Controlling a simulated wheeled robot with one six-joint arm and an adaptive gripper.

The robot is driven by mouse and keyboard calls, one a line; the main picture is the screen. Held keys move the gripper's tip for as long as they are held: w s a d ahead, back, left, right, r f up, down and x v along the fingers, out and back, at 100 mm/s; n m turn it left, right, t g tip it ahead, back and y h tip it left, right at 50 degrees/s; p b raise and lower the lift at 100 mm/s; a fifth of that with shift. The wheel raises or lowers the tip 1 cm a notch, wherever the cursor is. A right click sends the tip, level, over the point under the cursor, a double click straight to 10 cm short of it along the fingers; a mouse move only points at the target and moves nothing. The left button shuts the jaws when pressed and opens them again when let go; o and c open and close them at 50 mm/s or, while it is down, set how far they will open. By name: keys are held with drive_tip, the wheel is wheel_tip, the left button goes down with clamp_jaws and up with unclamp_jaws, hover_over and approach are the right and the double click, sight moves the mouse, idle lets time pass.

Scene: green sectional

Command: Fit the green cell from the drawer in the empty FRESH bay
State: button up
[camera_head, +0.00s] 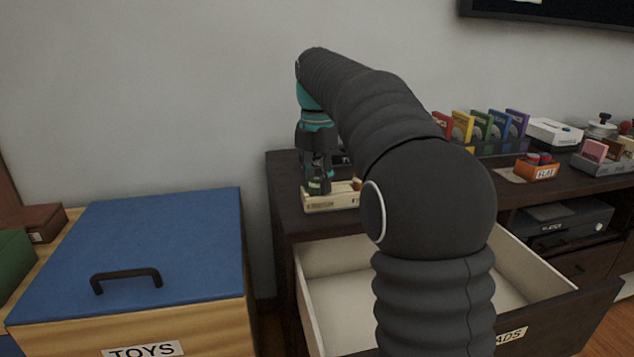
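My gripper (317,180), dark with a teal wrist band, points straight down over the left end of a pale wooden holder (342,199) on the dark cabinet top. A small greenish piece (315,187), perhaps the green cell, shows between the fingertips at the holder. I cannot tell whether the fingers press on it or whether it is seated. The holder's front labels are too small to read surely, and its right part is hidden by my arm. The open drawer (322,284) below shows a bare pale interior, partly hidden by my arm.
A blue-topped toy box (150,245) stands at left. On the cabinet (283,185), right of my arm, are a row of coloured upright cards (481,128), an orange box (537,168), a white box (554,132) and a grey tray (603,165). The drawer juts forward.

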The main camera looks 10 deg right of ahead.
sight(317, 178)
drive_tip(key=shift+o, duration=1)
wheel_tip(317, 178, up, 12)
drive_tip(key=p, duration=0.3)
drive_tip(key=s+m+t, duration=0.2)
drive_tip(key=s+m, duration=0.5)
drive_tip(key=s, duration=0.1)
drive_tip(key=s+f+m+t, duration=0.3)
drive_tip(key=s+f+m, duration=1.4)
drive_tip(key=s+f, duration=0.3)
drive_tip(key=shift+s+f+m+t, duration=0.15)
drive_tip(key=shift+s+m+t, duration=0.2)
drive_tip(key=shift+s, duration=0.85)
drive_tip(key=shift+f, duration=0.1)
